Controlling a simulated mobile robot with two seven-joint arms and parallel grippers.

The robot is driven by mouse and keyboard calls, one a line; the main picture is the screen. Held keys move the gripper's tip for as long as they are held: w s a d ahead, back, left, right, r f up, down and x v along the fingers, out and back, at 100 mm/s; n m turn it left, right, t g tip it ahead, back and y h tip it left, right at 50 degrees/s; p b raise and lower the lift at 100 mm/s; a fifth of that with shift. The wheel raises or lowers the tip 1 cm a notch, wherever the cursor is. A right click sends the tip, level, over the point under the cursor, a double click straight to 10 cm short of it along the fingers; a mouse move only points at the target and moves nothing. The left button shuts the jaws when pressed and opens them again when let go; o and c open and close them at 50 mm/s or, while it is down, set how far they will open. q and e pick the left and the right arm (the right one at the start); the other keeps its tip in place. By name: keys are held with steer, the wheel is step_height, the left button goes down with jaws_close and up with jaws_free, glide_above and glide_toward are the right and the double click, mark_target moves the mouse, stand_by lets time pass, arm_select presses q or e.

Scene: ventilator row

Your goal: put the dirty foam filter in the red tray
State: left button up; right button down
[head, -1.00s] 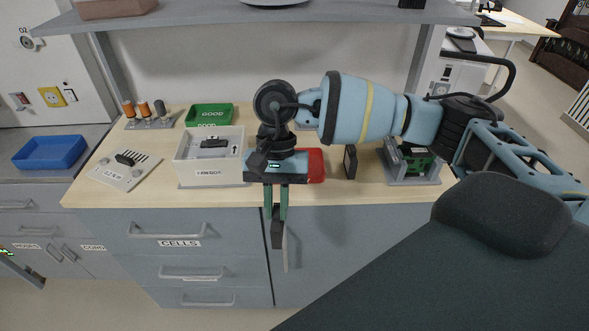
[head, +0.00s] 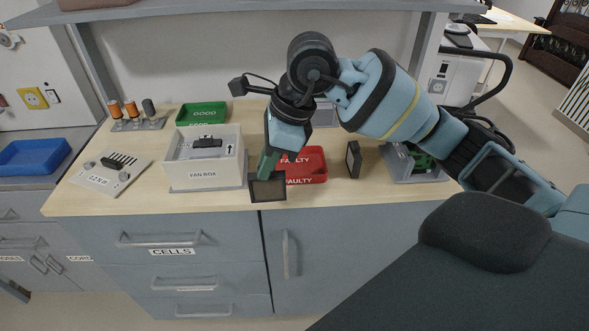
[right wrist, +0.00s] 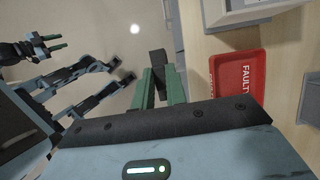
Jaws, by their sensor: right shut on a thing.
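My right gripper (head: 267,168) is shut on the foam filter (head: 268,188), a grey-brown panel in a dark frame. The filter hangs at the counter's front edge, just left of and in front of the red tray (head: 318,164). In the right wrist view the filter (right wrist: 158,62) shows nearly edge-on between the green fingers, and the red tray marked FAULTY (right wrist: 222,80) lies to their right. The tray's left part is hidden by my gripper in the head view; its visible part looks empty. My left gripper (right wrist: 56,42) shows in the right wrist view with its fingers apart, empty.
A white fan box (head: 240,163) stands left of the red tray. A small dark framed panel (head: 353,160) stands upright to its right, near a grey stand (head: 398,166). A green GOOD tray (head: 202,114) is behind. A shelf (head: 250,12) hangs above.

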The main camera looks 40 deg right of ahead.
steer(key=shift+r, duration=0.1)
steer(key=shift+w+d, duration=0.1)
steer(key=shift+w+d, duration=0.2)
steer(key=shift+d, duration=0.1)
arm_select(q)
steer(key=shift+w+r+p, duration=0.35)
steer(key=shift+r+p, duration=0.1)
arm_select(e)
steer(key=w+d+f, duration=0.1)
steer(key=w+d, duration=0.7)
steer(key=d, duration=0.3)
steer(key=shift+d+f, duration=0.2)
steer(key=shift+d, duration=0.2)
steer(key=shift+w, duration=0.1)
arm_select(q)
steer(key=shift+w+r, duration=0.2)
steer(key=shift+r, duration=0.2)
arm_select(e)
steer(key=f, duration=0.3)
steer(key=shift+w+d+f, duration=0.2)
steer(key=shift+d+f, duration=0.1)
